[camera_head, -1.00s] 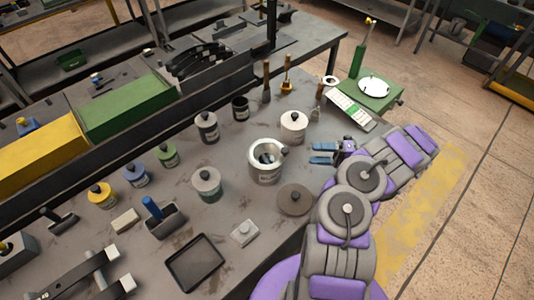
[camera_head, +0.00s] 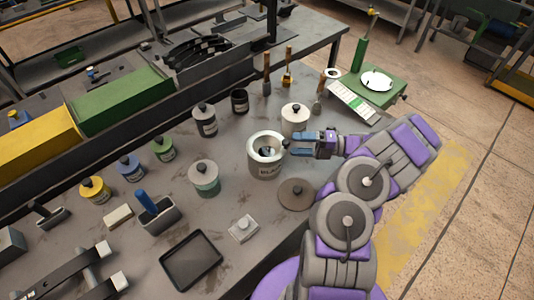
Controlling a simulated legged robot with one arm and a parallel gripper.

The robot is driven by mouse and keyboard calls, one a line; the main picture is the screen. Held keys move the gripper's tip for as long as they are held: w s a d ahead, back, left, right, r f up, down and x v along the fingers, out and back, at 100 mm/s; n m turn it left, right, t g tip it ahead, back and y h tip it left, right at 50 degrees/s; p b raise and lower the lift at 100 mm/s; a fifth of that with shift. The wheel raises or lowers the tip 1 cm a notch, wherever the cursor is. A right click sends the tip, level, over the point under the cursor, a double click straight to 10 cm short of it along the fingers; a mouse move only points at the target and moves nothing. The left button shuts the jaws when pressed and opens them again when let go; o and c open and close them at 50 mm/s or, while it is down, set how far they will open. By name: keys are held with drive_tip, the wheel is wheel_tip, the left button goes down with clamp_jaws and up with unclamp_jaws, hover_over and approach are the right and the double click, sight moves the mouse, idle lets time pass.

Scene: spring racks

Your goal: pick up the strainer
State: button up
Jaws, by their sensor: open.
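An open white pot (camera_head: 265,169) with a dark label stands on the grey bench, its lid off. A small grey part, perhaps the strainer (camera_head: 267,151), sits in the pot's mouth. A dark knob shows at the pot's right rim; I cannot tell whether it belongs to that part. My gripper (camera_head: 301,144) is open, its blue fingers pointing left, just right of the pot's rim and close to the knob. Nothing is visible between the fingers. Whether a finger touches the knob cannot be made out.
A white lidded pot (camera_head: 294,119) stands close behind my gripper. A round brown lid (camera_head: 295,194) lies in front of the open pot. A pale green lidded pot (camera_head: 204,178) stands to the left. A black tray (camera_head: 190,261) lies near the front edge.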

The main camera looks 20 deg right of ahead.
drive_tip(key=shift+w+a+f+b, duration=0.25)
drive_tip(key=shift+w+a+b, duration=0.4)
drive_tip(key=shift+b, duration=0.5)
drive_tip(key=shift+a+r, duration=0.15)
drive_tip(key=shift+a, duration=0.4)
drive_tip(key=shift+c, duration=0.2)
drive_tip(key=shift+d, duration=0.2)
drive_tip(key=c, duration=1.2)
